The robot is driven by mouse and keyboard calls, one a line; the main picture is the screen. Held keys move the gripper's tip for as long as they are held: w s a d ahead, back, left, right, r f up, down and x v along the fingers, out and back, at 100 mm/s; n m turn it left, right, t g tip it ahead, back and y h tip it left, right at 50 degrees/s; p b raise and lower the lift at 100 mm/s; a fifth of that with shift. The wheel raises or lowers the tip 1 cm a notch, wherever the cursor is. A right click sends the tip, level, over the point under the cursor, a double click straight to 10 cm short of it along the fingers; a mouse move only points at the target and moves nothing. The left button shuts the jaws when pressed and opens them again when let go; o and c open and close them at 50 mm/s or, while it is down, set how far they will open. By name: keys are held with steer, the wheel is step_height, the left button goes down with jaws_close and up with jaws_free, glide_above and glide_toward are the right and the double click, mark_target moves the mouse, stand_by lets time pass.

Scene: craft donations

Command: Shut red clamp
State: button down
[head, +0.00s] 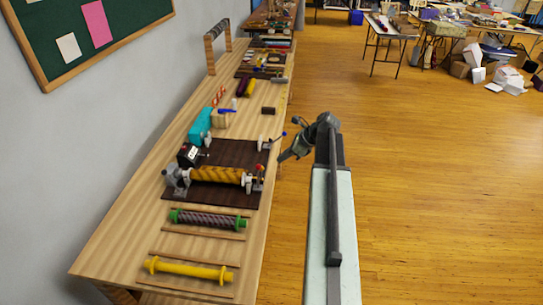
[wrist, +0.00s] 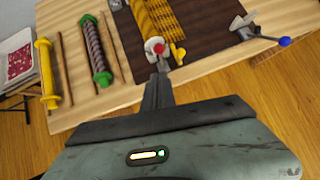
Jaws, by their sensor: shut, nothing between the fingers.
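A dark brown board (head: 220,155) on the long table carries a yellow patterned roller (head: 215,175). At the roller's right end is a small white and red clamp piece (head: 259,181); in the wrist view a red round part with a white end (wrist: 157,48) shows there, with a yellow lever (wrist: 180,53) beside it. My gripper (head: 282,157) is just off the table's right edge in the head view. In the wrist view its shut, empty fingers (wrist: 160,66) point at the red part and overlap it in the picture; whether they touch cannot be told.
A white clamp piece (wrist: 240,24) with a blue-knobbed lever (wrist: 284,41) stands farther along the board's edge. A purple-grey roller with green ends (head: 208,219) and a yellow roller (head: 188,270) lie nearer. Open floor lies right of the table.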

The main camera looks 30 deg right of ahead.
steer(key=shift+p+v, duration=0.8)
steer(key=shift+v, duration=1.05)
steer(key=shift+a, duration=0.1)
steer(key=w+a+f+n+g+y+b, duration=0.1)
steer(key=w+a+n, duration=0.15)
steer(key=a, duration=0.75)
steer(key=w+a+f+n+g+b, duration=0.1)
steer(key=w+a, duration=0.3)
steer(key=a, duration=0.7)
steer(key=s+a+f+n+g+h+b, duration=0.1)
steer(key=s+a+f+n+g, duration=0.2)
steer(key=a+n, duration=0.55)
steer(key=s+a+f+n+g+h, duration=0.1)
steer(key=s+a+f+n+h, duration=0.3)
steer(key=a, duration=0.7)
steer(key=s+d+n, duration=0.4)
steer(key=s+n, duration=0.1)
steer(key=n, duration=0.7)
steer(key=shift+s+r+h, duration=0.25)
steer(key=shift+s+h, duration=0.05)
